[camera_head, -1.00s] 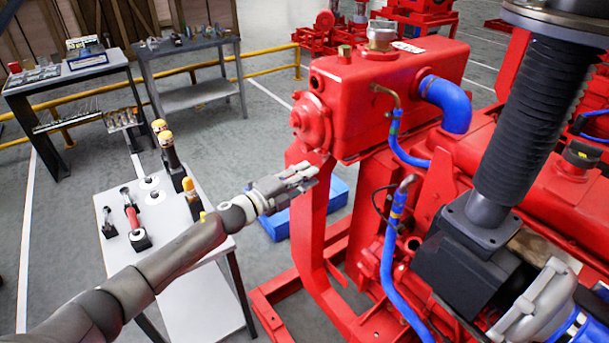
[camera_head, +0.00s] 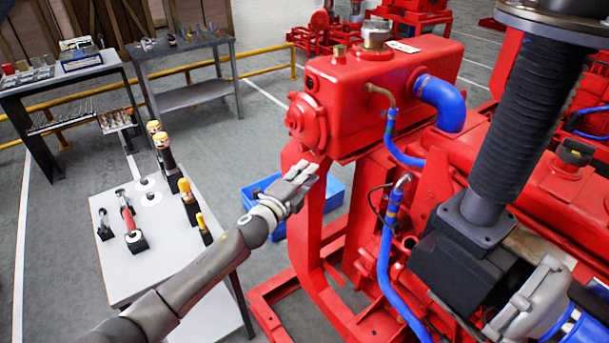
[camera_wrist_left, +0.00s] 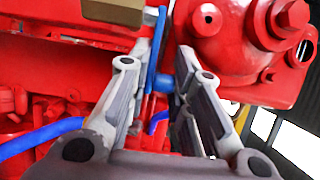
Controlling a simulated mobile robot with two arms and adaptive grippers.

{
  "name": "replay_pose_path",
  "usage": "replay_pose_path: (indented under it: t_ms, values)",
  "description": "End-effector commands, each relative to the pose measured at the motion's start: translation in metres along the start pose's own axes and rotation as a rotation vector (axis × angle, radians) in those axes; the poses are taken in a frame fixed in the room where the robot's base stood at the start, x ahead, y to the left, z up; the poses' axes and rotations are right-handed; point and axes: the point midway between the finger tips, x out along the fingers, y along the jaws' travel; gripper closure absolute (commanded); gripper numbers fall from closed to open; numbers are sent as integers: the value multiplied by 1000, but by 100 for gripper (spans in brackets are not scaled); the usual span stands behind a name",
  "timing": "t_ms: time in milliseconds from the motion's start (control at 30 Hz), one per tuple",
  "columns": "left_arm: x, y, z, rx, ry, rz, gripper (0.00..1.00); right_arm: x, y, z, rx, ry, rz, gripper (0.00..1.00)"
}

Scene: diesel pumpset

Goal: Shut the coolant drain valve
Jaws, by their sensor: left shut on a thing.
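The red coolant tank (camera_head: 385,90) of the pumpset stands in the middle of the head view. My left gripper (camera_head: 303,178) is under its left end, by the red upright (camera_head: 309,208). In the left wrist view my left gripper (camera_wrist_left: 170,62) has its fingers around a small blue part (camera_wrist_left: 164,83), which looks like the drain valve's handle. The gripper is shut on it. The valve body is hidden in the head view, and I cannot tell the handle's exact angle. My right gripper is not in view.
Blue hoses (camera_head: 388,255) run down the engine right of my left gripper. A blue crate (camera_head: 333,194) lies on the floor behind the hand. A white table (camera_head: 165,262) with tools stands at the left. A black corrugated duct (camera_head: 520,120) rises at the right.

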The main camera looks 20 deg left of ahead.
Motion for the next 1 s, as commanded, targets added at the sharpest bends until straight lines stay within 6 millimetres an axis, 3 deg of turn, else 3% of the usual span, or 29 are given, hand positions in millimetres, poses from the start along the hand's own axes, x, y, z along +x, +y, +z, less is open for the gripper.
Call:
replay_pose_path:
  t_ms: [100,133,267,667,1000]
  values:
    - [2,-9,2,5,-2,-15,100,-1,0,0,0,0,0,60]
    - [2,-9,2,6,-2,-15,77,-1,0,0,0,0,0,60]
    - [2,-8,2,5,-1,-13,62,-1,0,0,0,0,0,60]
    - [-6,-3,1,2,0,-5,62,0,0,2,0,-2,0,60]
    - [-58,-2,1,3,1,-4,62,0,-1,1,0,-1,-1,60]
